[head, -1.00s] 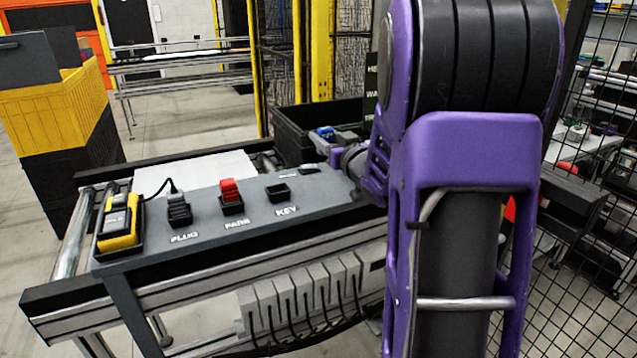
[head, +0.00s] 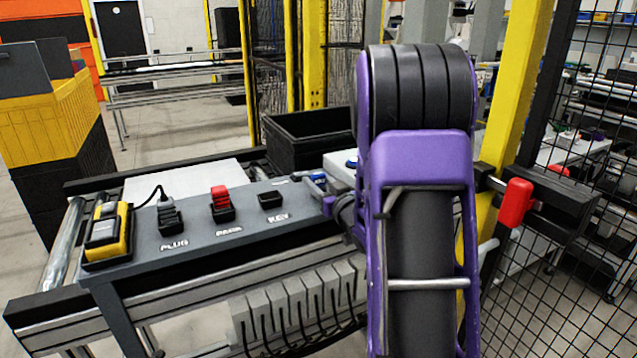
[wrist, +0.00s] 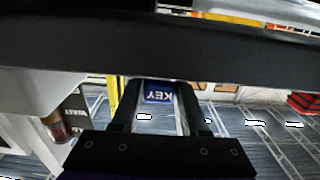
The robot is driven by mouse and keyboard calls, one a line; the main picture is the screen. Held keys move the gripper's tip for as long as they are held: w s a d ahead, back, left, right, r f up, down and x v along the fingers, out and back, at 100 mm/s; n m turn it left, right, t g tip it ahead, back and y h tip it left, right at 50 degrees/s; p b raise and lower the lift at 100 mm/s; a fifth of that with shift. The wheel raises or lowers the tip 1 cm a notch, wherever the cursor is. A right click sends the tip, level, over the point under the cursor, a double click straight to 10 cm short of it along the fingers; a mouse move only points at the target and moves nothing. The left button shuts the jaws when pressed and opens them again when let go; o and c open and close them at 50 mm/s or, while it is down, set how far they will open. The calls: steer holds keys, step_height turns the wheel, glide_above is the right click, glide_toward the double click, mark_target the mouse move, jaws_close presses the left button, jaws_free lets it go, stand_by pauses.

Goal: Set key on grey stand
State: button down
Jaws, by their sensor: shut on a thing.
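A blue key block (wrist: 158,92) with a white KEY label shows in the wrist view. My gripper (wrist: 160,104) is shut on it, with one finger on each side. The grey stand (head: 140,248) is in the head view, left of my arm. Its black KEY holder (head: 270,201) looks empty. My gripper is near the stand's right end in the head view, partly hidden by my arm. Small blue parts show there, but I cannot tell there which is the key.
The stand also bears a yellow device (head: 106,232), a dark plug (head: 169,217) and a red-topped part (head: 221,203). A black bin (head: 305,135) stands behind. A yellow post (head: 520,110) and mesh fence rise on the right.

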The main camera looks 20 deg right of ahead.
steer(key=shift+f, duration=0.2)
steer(key=shift+c, duration=2.1)
jaws_free()
steer(key=shift+r, duration=0.1)
steer(key=shift+r, duration=0.2)
steer(key=s, duration=1.2)
steer(key=shift+d, duration=0.2)
steer(key=shift+f, duration=0.1)
